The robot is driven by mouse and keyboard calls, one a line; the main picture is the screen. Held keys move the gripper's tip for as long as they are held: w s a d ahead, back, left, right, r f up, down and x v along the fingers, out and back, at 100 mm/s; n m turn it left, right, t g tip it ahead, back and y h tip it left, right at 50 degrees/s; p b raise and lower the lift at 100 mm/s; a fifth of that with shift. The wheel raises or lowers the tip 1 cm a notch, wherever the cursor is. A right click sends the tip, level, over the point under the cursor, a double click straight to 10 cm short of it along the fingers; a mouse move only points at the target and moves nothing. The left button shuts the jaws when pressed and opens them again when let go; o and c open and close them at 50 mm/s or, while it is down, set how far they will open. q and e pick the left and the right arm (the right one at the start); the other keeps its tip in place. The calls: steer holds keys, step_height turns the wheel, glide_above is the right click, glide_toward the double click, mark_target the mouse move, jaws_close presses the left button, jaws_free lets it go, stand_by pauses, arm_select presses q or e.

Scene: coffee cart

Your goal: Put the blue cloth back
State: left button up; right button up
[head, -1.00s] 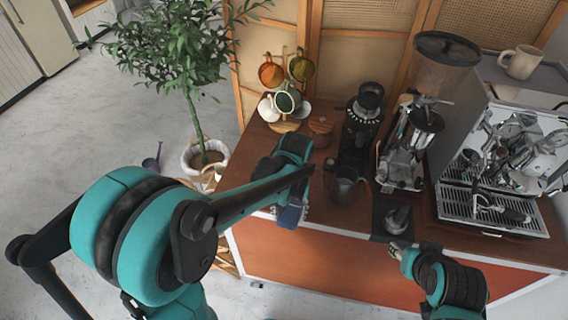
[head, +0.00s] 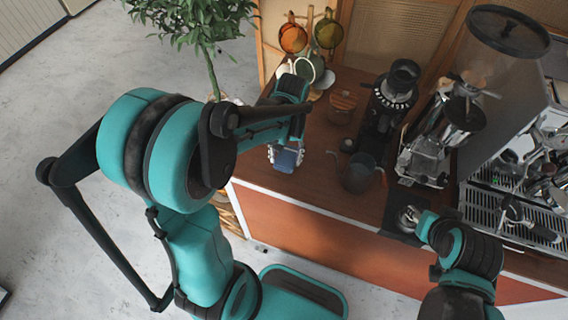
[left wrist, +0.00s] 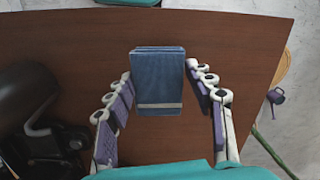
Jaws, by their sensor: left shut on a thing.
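The folded blue cloth (head: 287,161) is in my left gripper (head: 286,152), over the left end of the wooden counter. In the left wrist view the cloth (left wrist: 158,80) shows as a neat rectangle with a pale stripe, between the two fingers of the left gripper (left wrist: 163,100). The brown counter top lies below it; I cannot tell whether the cloth touches it. My right gripper (head: 424,226) is at the counter's front edge, beside a small metal pitcher (head: 409,216) on a black mat; its fingers are too hidden to read.
A mug tree with several mugs (head: 293,38) and a wooden-lidded jar (head: 341,106) stand behind the left gripper. A dark pitcher (head: 359,172), a black grinder (head: 392,95) and the espresso machine (head: 513,210) are to the right. A potted plant (head: 200,25) stands left of the counter.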

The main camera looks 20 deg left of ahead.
mark_target(284, 163)
arm_select(q)
steer(key=shift+w+a+f, duration=0.1)
steer(key=shift+a+f, duration=0.25)
steer(key=shift+f, duration=0.05)
step_height(284, 163, down, 4)
steer(key=shift+r+b, duration=0.15)
steer(key=shift+b, duration=0.65)
steer(key=shift+r, duration=0.1)
steer(key=o, duration=1.6)
steer(key=shift+f, duration=0.2)
